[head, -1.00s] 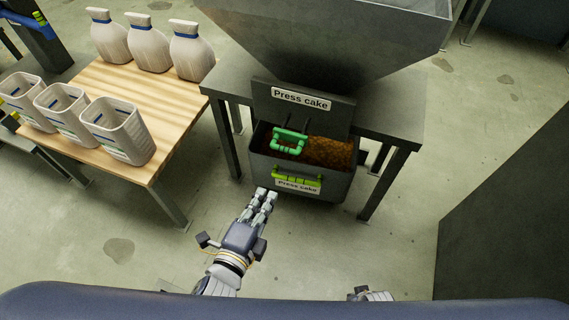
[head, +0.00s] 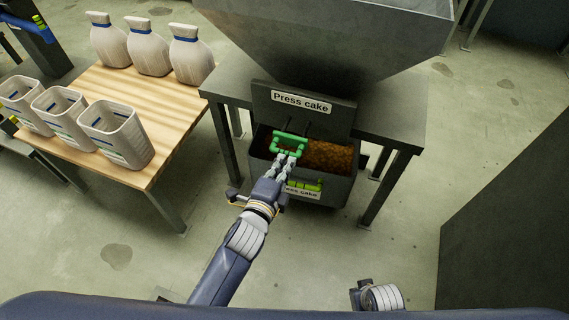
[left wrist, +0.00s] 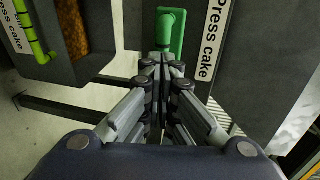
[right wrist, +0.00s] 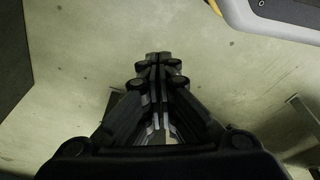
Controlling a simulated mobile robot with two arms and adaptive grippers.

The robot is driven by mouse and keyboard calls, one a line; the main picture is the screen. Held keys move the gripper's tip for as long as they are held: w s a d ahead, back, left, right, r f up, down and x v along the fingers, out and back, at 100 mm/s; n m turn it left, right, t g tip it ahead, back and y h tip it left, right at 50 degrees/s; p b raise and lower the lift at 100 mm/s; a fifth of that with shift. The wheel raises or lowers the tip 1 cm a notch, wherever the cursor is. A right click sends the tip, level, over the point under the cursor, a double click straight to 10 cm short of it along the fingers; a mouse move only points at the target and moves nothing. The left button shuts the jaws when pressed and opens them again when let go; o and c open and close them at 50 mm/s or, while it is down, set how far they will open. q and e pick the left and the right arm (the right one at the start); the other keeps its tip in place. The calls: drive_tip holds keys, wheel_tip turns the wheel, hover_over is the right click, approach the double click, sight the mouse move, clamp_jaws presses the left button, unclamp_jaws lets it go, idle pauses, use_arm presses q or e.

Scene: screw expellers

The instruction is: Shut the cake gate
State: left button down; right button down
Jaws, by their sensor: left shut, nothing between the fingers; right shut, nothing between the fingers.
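The cake gate's green handle (head: 290,143) sticks out on dark rods below the upper "Press cake" label (head: 302,102), over a dark bin. My left gripper (head: 289,160) is shut and empty, with its fingertips at the near side of this handle. In the left wrist view the shut fingertips (left wrist: 162,64) are just short of the green handle (left wrist: 171,32); I cannot tell whether they touch it. The gate plate itself is not clearly seen. My right gripper (right wrist: 158,60) is shut and empty over bare floor, far from the gate.
The bin (head: 335,188) holds brown press cake (head: 325,154) and has its own yellow-green handle (head: 306,186). A grey hopper (head: 330,35) stands above on a dark table (head: 385,115). A wooden table (head: 150,172) with several pale containers is at left.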

sight(294, 142)
use_arm(q)
drive_tip(key=shift+w, duration=0.2)
use_arm(e)
drive_tip(key=shift+r, duration=0.15)
